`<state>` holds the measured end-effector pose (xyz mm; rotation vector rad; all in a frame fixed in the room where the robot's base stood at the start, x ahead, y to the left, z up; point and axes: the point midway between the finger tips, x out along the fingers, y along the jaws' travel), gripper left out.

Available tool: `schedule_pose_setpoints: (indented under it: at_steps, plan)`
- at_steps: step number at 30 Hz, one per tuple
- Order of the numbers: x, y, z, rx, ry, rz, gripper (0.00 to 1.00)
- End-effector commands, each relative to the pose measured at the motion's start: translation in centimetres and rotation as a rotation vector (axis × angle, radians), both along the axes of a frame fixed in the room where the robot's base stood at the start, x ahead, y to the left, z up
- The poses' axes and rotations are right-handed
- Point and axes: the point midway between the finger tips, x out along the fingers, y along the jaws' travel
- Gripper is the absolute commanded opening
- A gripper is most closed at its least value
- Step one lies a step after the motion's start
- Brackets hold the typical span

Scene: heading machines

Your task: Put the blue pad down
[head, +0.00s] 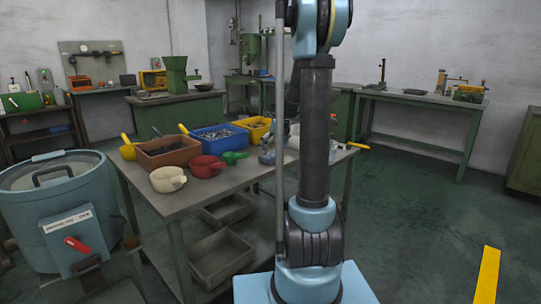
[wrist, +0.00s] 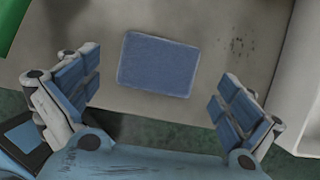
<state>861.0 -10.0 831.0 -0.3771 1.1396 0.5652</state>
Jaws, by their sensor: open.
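The blue pad (wrist: 158,64) is a flat rectangle lying on the grey tabletop in the wrist view, close to the table edge. My gripper (wrist: 160,80) is open, with one blue-padded finger on each side of the pad and a gap to it on both sides. Nothing is held between the fingers. In the head view my gripper is partly hidden behind my arm at the right end of the table, and the pad cannot be clearly made out there.
The table (head: 224,188) carries a brown bin (head: 168,158), a blue bin (head: 222,143), a yellow bin (head: 256,135), a red scoop (head: 206,168) and a cream scoop (head: 168,180). In the wrist view a pale object (wrist: 303,95) stands at right. A large blue drum (head: 55,205) stands left.

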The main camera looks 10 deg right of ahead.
Motion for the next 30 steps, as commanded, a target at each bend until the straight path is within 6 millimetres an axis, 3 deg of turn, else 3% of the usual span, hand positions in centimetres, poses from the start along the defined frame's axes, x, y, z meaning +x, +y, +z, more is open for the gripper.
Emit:
schedule_pose_setpoints:
  at_steps: [9,20,23,30]
  plan:
    - [-1.8,-1.4,5.4,0.0,0.0,-0.001,1.0]
    - [-3.3,-1.8,7.9,-0.012,-0.004,0.031,1.0]
    - [-5.2,-1.4,8.0,-0.051,-0.021,0.123,1.0]
    - [-13.2,0.2,7.7,-0.212,-0.083,0.531,1.0]
